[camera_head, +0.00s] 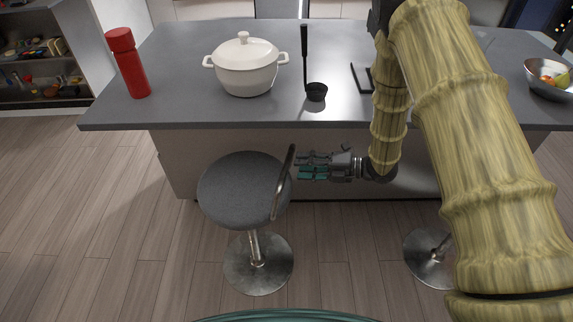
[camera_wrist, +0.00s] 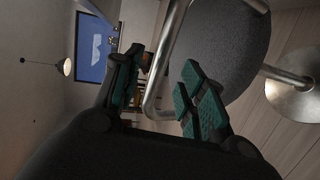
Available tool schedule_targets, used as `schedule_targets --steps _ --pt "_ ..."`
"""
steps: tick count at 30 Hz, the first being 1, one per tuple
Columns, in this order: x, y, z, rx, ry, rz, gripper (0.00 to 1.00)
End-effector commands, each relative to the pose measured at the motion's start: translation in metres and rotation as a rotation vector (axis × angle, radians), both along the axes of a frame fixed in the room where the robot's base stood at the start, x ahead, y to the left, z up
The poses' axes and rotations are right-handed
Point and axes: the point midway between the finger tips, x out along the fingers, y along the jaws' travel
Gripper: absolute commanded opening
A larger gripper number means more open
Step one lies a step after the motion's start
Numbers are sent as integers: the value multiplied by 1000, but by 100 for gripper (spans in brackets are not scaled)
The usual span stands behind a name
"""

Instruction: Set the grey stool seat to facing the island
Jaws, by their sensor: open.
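The grey stool (camera_head: 238,192) stands in front of the island (camera_head: 184,112) on a round metal base (camera_head: 258,277). Its low backrest (camera_head: 283,183) is on the right side of the seat, so the seat faces left, along the island. My gripper (camera_head: 301,165) is just right of the backrest, pointing left at it. In the wrist view, my open gripper (camera_wrist: 162,62) has the stool's metal tube (camera_wrist: 158,75) between its fingers, with the grey seat (camera_wrist: 225,45) beyond. I cannot tell whether either finger touches the tube.
Another stool base (camera_head: 428,265) is at right, partly behind my arm. The floor at left is clear.

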Motion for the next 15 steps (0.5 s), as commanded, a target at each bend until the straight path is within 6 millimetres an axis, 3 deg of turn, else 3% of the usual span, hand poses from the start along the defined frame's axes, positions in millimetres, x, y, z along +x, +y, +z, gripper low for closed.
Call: schedule_targets --steps 6,15 --pt "7 33 -5 0 1 0 41" --pt "13 55 -11 0 1 -1 41"
